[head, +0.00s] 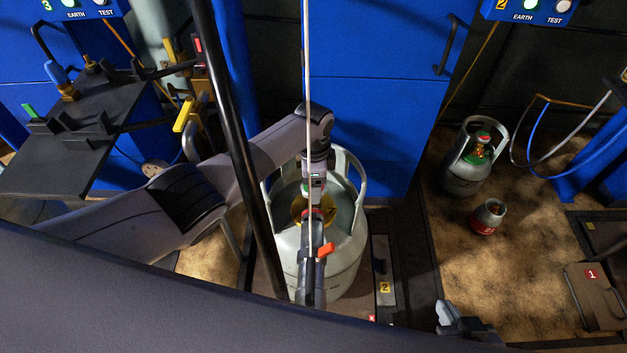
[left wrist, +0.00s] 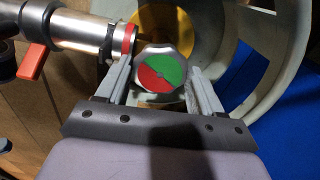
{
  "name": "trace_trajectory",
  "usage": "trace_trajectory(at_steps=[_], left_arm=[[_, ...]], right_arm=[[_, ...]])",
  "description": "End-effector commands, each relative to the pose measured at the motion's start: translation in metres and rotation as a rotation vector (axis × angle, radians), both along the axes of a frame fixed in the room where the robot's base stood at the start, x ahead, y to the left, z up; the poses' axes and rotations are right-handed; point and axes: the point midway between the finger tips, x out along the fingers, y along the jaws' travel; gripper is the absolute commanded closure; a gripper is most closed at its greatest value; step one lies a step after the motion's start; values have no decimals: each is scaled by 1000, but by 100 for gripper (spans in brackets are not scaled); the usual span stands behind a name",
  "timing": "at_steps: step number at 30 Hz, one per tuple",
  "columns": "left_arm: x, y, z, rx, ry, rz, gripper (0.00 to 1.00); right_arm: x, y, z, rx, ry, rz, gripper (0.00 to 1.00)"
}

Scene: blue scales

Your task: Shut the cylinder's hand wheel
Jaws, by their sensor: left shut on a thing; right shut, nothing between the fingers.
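A large grey gas cylinder (head: 345,262) stands upright at the centre of the head view, with a handled collar around its top. Its hand wheel (left wrist: 161,72) shows in the left wrist view, a metal knob with a half green, half red cap. My left gripper (left wrist: 160,84) is shut on the hand wheel, one finger on each side. In the head view my left gripper (head: 315,190) points down into the collar and mostly hides the wheel. My right gripper (head: 446,312) is shut and empty, low and right of the cylinder.
A hose fitting with an orange lever (head: 325,250) sits beside the wheel; it also shows in the left wrist view (left wrist: 32,62). A smaller cylinder (head: 465,172) and a small red-banded one (head: 487,217) stand at right. A dark pole crosses in front.

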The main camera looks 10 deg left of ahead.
Motion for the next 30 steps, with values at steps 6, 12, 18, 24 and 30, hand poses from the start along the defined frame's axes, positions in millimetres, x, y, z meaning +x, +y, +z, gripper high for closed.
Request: trace_trajectory(at_steps=[6, 12, 18, 24, 30], left_arm=[[-1, 0, -1, -2, 6, -207, 64], [-1, 0, -1, -3, 5, -397, 64], [-1, 0, -1, -2, 4, -584, 64], [-1, 0, -1, -2, 3, -748, 64], [-1, 0, -1, -2, 3, -872, 64]], right_arm=[[0, 0, 0, 0, -1, 0, 100], [0, 0, -1, 0, -1, 0, 100], [0, 0, -2, 0, -2, 0, 100], [1, 0, -3, 0, -2, 0, 100], [1, 0, -4, 0, -2, 0, 100]])
